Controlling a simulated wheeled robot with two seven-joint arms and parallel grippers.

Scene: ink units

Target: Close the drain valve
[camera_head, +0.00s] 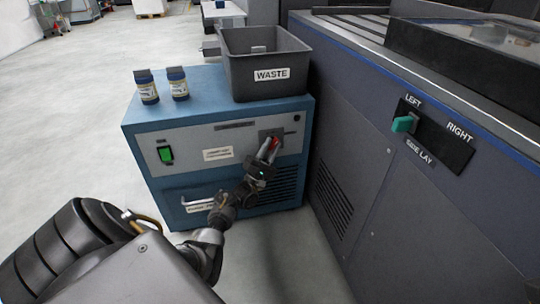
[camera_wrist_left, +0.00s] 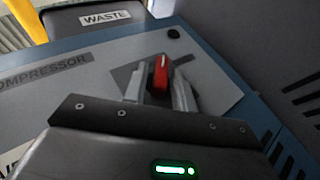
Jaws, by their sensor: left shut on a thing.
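The drain valve is a small red handle (camera_head: 275,142) on a grey plate at the right of the blue unit's front panel. In the left wrist view the red handle (camera_wrist_left: 160,72) stands between the two fingers, with a dark plate behind it. My left gripper (camera_head: 267,151) reaches up to the panel and is shut on the red handle. In the left wrist view the fingers of my left gripper (camera_wrist_left: 159,88) lie on both sides of it. The handle's lower part is hidden by the fingers and the gripper body. My right gripper is not in view.
The blue unit (camera_head: 135,138) carries a grey WASTE bin (camera_head: 270,92) and two small bottles (camera_head: 147,88) on top. A green switch (camera_head: 166,154) is left on its panel. A dark machine with a teal SIDE LAY knob (camera_head: 403,124) stands close on the right. Open floor lies left.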

